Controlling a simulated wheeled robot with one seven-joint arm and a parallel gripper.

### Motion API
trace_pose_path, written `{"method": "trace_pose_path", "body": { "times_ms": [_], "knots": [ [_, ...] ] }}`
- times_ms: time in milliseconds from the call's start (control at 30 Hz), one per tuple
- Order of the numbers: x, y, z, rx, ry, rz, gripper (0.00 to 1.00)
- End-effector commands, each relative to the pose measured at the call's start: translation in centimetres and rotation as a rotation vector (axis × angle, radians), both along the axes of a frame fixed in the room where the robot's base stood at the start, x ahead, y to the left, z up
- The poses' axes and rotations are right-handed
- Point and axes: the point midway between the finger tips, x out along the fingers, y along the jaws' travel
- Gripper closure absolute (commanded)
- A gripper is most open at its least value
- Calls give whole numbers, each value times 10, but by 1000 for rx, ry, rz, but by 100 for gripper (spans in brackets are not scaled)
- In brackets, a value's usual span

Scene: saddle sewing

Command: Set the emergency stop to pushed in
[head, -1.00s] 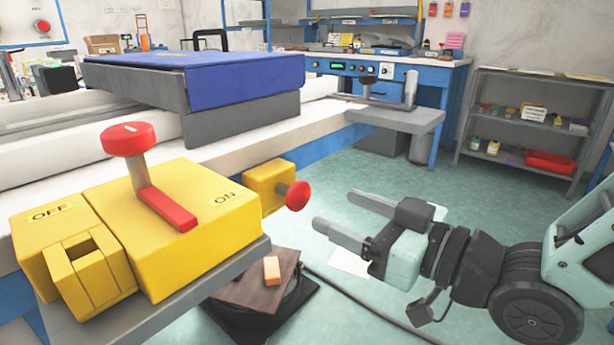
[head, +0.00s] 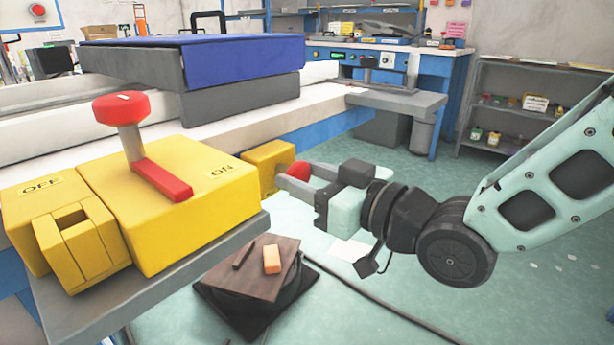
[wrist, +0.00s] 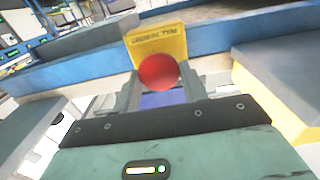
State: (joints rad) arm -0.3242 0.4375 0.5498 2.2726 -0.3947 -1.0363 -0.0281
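The emergency stop is a red round button (head: 299,170) on the right side of a small yellow box (head: 262,156), beyond the large yellow switch box. The wrist view shows the red button (wrist: 159,72) face-on before a yellow plate (wrist: 174,40) with dark lettering. My gripper (head: 301,176) is at the button, its fingers apart. In the wrist view the button appears between the tips of my gripper (wrist: 159,85). I cannot tell whether the fingers touch it. The near finger partly covers the button and its stem in the head view, so its depth is unclear.
The large yellow box (head: 178,205) carries a red-knobbed lever (head: 128,115) and ON and OFF labels. A blue-topped block (head: 245,62) lies on the white bench behind. A low dark stand (head: 250,275) holds an orange block. Open floor lies to the right.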

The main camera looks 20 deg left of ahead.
Motion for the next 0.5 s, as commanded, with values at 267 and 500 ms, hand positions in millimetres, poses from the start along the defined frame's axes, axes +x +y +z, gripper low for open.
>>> {"method": "trace_pose_path", "body": {
  "times_ms": [267,500],
  "knots": [
    [5,12,0,2,-2,1,98],
    [5,12,1,3,-2,1,47]
  ]
}}
